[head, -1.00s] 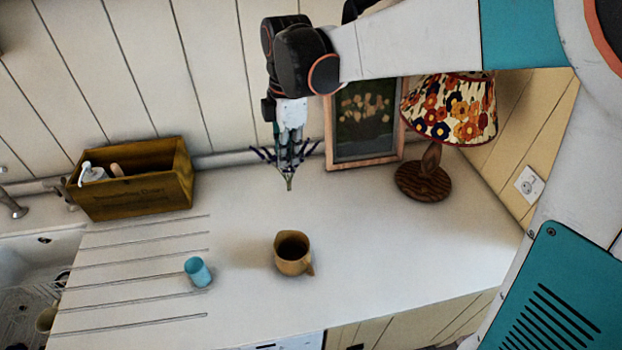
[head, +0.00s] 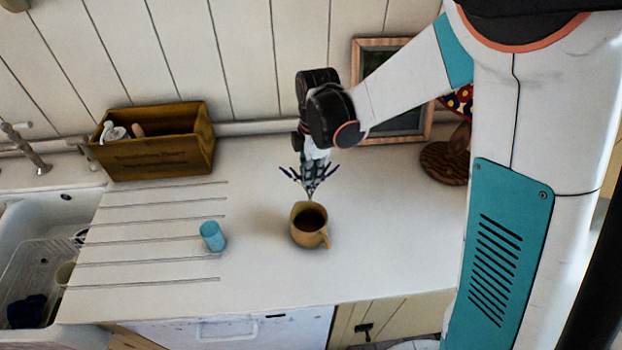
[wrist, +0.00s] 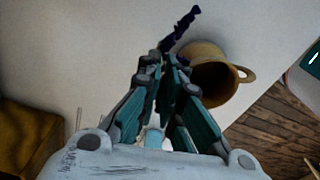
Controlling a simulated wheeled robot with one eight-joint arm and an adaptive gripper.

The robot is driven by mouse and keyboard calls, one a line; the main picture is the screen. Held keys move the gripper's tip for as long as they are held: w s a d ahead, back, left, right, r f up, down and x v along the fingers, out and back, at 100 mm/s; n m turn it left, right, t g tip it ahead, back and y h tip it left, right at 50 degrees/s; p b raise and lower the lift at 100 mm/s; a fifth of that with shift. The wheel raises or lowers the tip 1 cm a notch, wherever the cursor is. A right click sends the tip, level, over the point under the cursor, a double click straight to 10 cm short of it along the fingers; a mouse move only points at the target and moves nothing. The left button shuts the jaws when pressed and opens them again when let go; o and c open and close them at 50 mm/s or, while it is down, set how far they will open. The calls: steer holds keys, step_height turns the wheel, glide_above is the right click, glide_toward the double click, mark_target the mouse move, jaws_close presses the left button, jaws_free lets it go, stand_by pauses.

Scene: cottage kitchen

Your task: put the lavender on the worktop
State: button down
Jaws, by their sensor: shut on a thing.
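The lavender (head: 310,192), a small sprig with purple spikes and a green stem, hangs stem-down from my gripper (head: 314,166) in the head view. In the wrist view my gripper (wrist: 163,62) has its fingers closed together, and a purple spike of the lavender (wrist: 181,29) sticks out beyond them. The white worktop (head: 385,225) lies below. The stem's lower end shows right at the back rim of a tan jug (head: 309,237); I cannot tell whether it is above, behind or inside the rim. The jug also shows in the wrist view (wrist: 213,92), right of the fingers.
A blue cup (head: 212,236) stands left of the jug. A wooden box (head: 160,157) with bottles stands at the back left, beside the sink (head: 28,222). The worktop right of the jug is clear.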

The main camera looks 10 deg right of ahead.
steer(key=shift+f, duration=1.1)
steer(key=shift+f+b, duration=0.2)
steer(key=shift+b, duration=0.1)
steer(key=c, duration=1.8)
jaws_free()
steer(key=shift+r, duration=0.15)
step_height(320, 180, up, 12)
steer(key=p, duration=0.3)
steer(key=shift+s+d+r+m+t+h, duration=0.1)
steer(key=shift+s+d+r+m+t, duration=1.25)
steer(key=shift+s+d+m, duration=1.4)
steer(key=shift+s+d+r+m+t+h, duration=0.1)
steer(key=shift+s+d+r+m+t, duration=1.35)
steer(key=shift+s+m, duration=2.1)
steer(key=shift+s+d+r+m+t+h, duration=0.1)
steer(key=shift+s+d+r+m+t, duration=1.15)
steer(key=shift+s+d+m, duration=2)
